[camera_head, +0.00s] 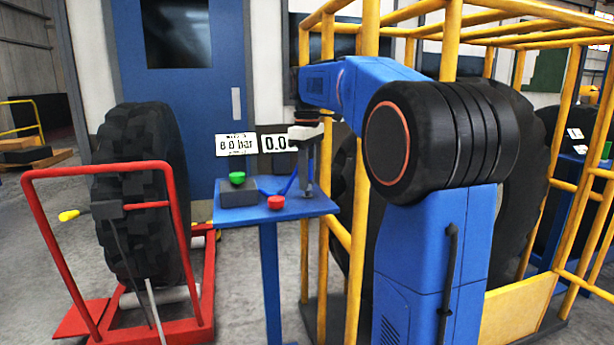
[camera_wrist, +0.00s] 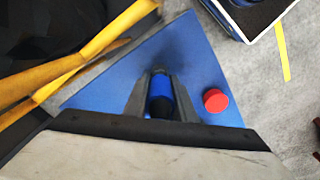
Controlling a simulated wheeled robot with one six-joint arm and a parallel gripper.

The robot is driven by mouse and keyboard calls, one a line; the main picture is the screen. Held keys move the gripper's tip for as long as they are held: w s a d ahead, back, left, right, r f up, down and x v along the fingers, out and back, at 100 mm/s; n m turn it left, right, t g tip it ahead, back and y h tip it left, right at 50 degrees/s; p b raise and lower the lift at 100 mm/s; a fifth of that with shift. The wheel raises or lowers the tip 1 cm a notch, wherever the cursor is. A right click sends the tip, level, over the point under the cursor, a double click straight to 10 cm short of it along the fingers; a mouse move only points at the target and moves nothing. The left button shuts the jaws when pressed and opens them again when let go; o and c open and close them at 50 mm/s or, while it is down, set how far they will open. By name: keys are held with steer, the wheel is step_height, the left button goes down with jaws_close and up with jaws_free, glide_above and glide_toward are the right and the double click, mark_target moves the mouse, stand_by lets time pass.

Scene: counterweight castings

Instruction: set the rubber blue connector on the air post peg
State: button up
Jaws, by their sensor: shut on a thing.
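The blue connector (camera_wrist: 160,88) shows between my fingers in the wrist view, blue with a dark lower part. My gripper (camera_wrist: 160,92) is shut on it, above the blue table plate (camera_wrist: 100,93). In the head view my gripper (camera_head: 308,188) points down over the right part of the plate (camera_head: 265,212). A blue hose-like piece (camera_head: 290,186) shows just left of my fingers. I cannot make out the peg, or whether the connector touches anything below; my gripper hides that spot.
A red button (camera_head: 276,202), also in the wrist view (camera_wrist: 215,100), sits close beside my gripper. A grey box (camera_head: 238,195) with a green button (camera_head: 237,177) stands left. Yellow cage bars (camera_head: 356,200) rise close on the right. A red tyre stand (camera_head: 120,180) is at left.

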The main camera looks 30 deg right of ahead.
steer(key=shift+f, duration=0.8)
steer(key=o, duration=1)
steer(key=shift+r, duration=0.1)
step_height(320, 180, up, 17)
steer(key=shift+r, duration=0.15)
steer(key=s+a+f+m+t, duration=0.1)
steer(key=s+a+f+m, duration=0.1)
steer(key=s+a+f, duration=0.4)
steer(key=s+a+f+m+t, duration=0.1)
steer(key=s+a+f, duration=0.4)
steer(key=s+f, duration=0.35)
steer(key=s+a+f+m+t, duration=0.1)
steer(key=s+f, duration=0.4)
steer(key=f, duration=0.2)
steer(key=s+a+f+m+t, duration=0.1)
steer(key=s+a+f, duration=0.1)
steer(key=s+f, duration=0.3)
steer(key=s+a+f+m, duration=0.1)
steer(key=s+f, duration=0.4)
steer(key=f, duration=0.6)
steer(key=shift+s+a+t, duration=0.35)
steer(key=shift+s+t, duration=0.05)
